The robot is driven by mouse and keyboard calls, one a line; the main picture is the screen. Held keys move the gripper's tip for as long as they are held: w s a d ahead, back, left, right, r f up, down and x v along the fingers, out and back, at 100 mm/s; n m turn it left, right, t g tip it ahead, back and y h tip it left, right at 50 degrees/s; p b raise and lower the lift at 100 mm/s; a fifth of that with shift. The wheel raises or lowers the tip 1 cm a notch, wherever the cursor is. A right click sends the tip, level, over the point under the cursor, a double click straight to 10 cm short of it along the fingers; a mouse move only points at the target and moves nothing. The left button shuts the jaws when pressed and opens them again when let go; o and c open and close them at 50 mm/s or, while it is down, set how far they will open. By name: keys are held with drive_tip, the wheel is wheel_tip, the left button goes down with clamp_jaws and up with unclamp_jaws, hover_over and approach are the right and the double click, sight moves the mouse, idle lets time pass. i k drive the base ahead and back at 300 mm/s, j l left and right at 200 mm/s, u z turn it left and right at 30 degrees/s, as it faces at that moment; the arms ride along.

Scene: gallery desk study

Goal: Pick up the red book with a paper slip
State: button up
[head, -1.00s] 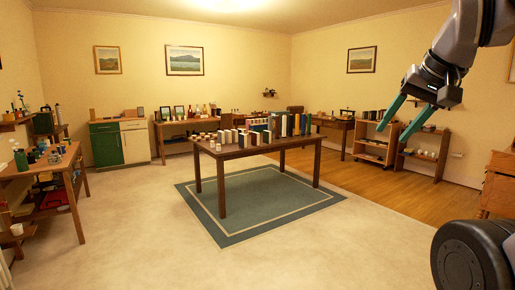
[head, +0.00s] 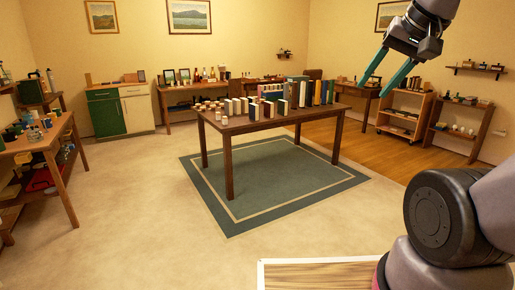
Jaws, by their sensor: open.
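Several books stand upright in rows on the dark wooden table (head: 233,127) in the middle of the room. They include pale books, dark books (head: 283,106) and taller blue-green ones (head: 302,92). I cannot pick out a red book with a paper slip among them at this distance. My gripper (head: 371,90) is at the upper right, with two teal fingers spread apart, pointing down and left. Nothing is between them. It appears in front of the shelves by the far wall, apart from the table and books.
A green rug (head: 225,216) lies under the table, with open carpet (head: 130,220) around it. A cluttered desk (head: 48,140) stands at left. A green and white cabinet (head: 137,112) and small shelves (head: 402,115) line the walls. A pale-edged wooden surface (head: 315,275) shows at the bottom.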

sight(269, 107)
drive_tip(key=i, duration=2.45)
drive_tip(key=i+z, duration=0.15)
drive_tip(key=i, duration=0.45)
drive_tip(key=i+j+z, duration=0.15)
drive_tip(key=i, duration=0.45)
drive_tip(key=i+j+z, duration=0.15)
drive_tip(key=i, duration=0.45)
drive_tip(key=i+j+z, duration=0.3)
drive_tip(key=i, duration=0.15)
drive_tip(key=i+j+z, duration=0.35)
drive_tip(key=i+j, duration=0.1)
